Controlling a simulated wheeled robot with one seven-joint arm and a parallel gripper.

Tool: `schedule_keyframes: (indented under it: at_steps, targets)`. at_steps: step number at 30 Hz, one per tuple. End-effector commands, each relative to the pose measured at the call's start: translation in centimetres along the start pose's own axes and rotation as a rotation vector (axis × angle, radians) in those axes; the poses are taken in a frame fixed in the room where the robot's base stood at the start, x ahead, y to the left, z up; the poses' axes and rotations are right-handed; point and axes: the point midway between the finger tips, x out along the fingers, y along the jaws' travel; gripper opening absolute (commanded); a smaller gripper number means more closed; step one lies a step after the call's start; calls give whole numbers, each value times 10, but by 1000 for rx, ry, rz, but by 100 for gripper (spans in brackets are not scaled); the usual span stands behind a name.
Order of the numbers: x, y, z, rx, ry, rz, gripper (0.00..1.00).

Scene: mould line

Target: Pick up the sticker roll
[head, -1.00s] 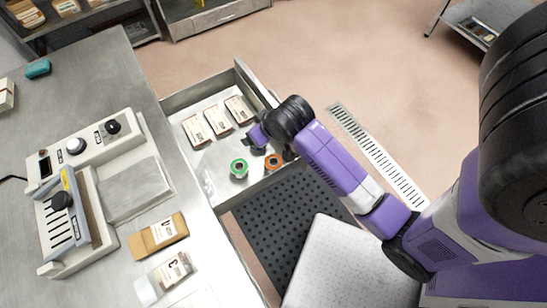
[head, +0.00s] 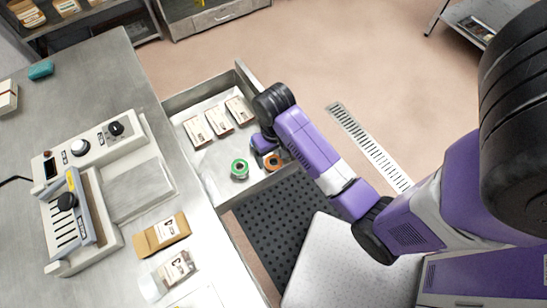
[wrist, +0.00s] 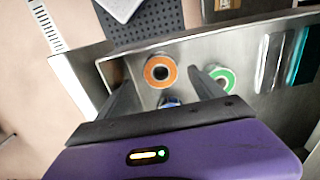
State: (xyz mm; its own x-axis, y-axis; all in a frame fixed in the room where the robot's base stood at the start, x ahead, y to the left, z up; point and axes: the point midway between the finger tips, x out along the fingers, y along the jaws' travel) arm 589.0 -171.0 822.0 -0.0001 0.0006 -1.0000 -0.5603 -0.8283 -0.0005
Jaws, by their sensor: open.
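Three rolls lie in the open drawer: one with an orange ring (head: 273,162), one with a green ring (head: 239,169), and a partly hidden blue one (wrist: 170,102) seen only in the wrist view. Which one is the sticker roll I cannot tell. My gripper (head: 263,143) is over the drawer, close to the orange roll. In the wrist view the jaws are apart and empty. The orange roll (wrist: 160,71) shows between the fingers, with the blue roll nearer the palm. The green roll (wrist: 222,78) is just beyond the right finger.
The metal drawer (head: 176,103) also holds several white-labelled packs (head: 218,121). To its left, the steel counter (head: 100,65) carries a white sealing machine (head: 130,185) and a brown packet (head: 160,234). A black perforated mat (head: 270,220) lies in front of the drawer.

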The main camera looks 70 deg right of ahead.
Motion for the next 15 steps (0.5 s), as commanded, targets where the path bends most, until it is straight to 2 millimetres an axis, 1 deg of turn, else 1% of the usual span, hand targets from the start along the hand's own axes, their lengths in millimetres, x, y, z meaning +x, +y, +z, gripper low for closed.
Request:
schedule_keyframes:
  at_steps: [3,7,10,15]
  targets:
    - [17,-1,1,-2,-4,1,77]
    - [32,-1,1,-1,-2,1,77]
    - [36,-1,0,-1,0,1,77]
    - [36,-1,0,-1,1,1,77]
